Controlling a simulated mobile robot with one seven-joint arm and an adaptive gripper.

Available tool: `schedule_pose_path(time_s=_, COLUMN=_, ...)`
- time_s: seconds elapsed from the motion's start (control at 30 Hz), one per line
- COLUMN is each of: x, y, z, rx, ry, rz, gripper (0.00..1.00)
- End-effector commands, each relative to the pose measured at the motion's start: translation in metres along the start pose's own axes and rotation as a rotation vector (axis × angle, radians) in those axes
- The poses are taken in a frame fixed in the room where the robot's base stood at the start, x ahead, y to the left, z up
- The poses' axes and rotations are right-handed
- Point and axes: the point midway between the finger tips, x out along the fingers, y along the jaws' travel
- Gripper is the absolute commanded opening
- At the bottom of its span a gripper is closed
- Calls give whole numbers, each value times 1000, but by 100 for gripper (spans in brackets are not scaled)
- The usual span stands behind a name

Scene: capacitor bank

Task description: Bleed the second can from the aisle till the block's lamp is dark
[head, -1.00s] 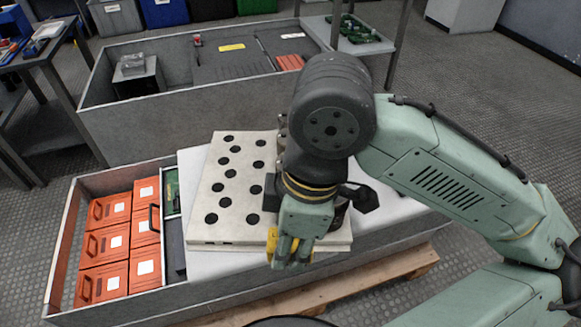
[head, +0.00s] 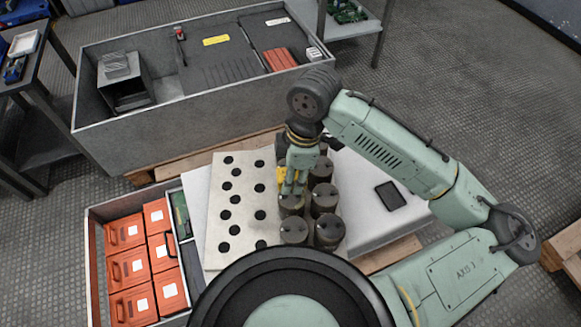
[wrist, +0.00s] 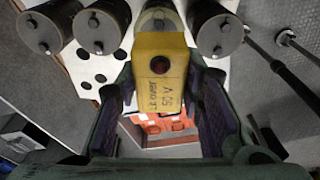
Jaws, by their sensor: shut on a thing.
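My gripper (head: 289,187) is shut on a yellow block (wrist: 158,85), which also shows in the head view (head: 283,175). In the wrist view the block fills the space between the two fingers. It carries dark lettering and a round lamp (wrist: 160,65) in a dark ring. The lamp is a dull deep red; I cannot tell if it glows. Several grey cylindrical cans stand in two rows, including a front left can (head: 293,231) and a front right can (head: 328,232). The block's far end is at a can (wrist: 160,20); whether they touch is hidden.
A pale panel with dark holes (head: 218,160) lies left of the cans. Orange boxes (head: 131,268) fill the near crate's left end. A grey crate (head: 130,135) stands behind, with a metal table (head: 345,30) beyond. A white surface with a dark plate (head: 390,195) is clear on the right.

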Motion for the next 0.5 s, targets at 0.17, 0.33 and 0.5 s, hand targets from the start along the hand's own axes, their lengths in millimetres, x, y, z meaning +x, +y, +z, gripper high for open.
schedule_pose_path(time_s=0.17, x=6, y=1, z=1, rx=-4, ry=0, rz=1, gripper=0)
schedule_pose_path(time_s=0.33, x=18, y=1, z=3, rx=-4, ry=0, rz=1, gripper=0)
schedule_pose_path(time_s=0.5, x=32, y=1, z=5, rx=-4, ry=0, rz=0, gripper=0)
